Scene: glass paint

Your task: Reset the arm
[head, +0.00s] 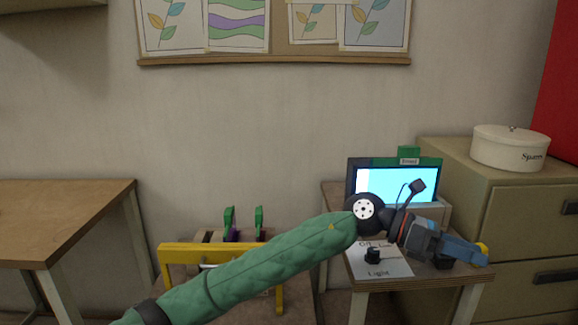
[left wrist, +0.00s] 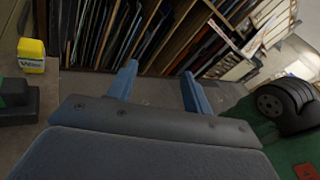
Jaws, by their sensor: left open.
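My left arm, in a green sleeve, reaches across the head view from the lower left. My left gripper (head: 472,252) is at the right, over the small table with the screen. Its blue fingers point right. In the left wrist view the two blue fingers of my left gripper (left wrist: 160,88) stand apart, with nothing between them. My right gripper is in neither view.
A screen (head: 398,186) and a sheet marked "Light" (head: 380,262) are on the small table behind my forearm. A drawer cabinet (head: 520,220) with a white tin (head: 509,148) stands right. A yellow jar (left wrist: 32,56) is left in the wrist view.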

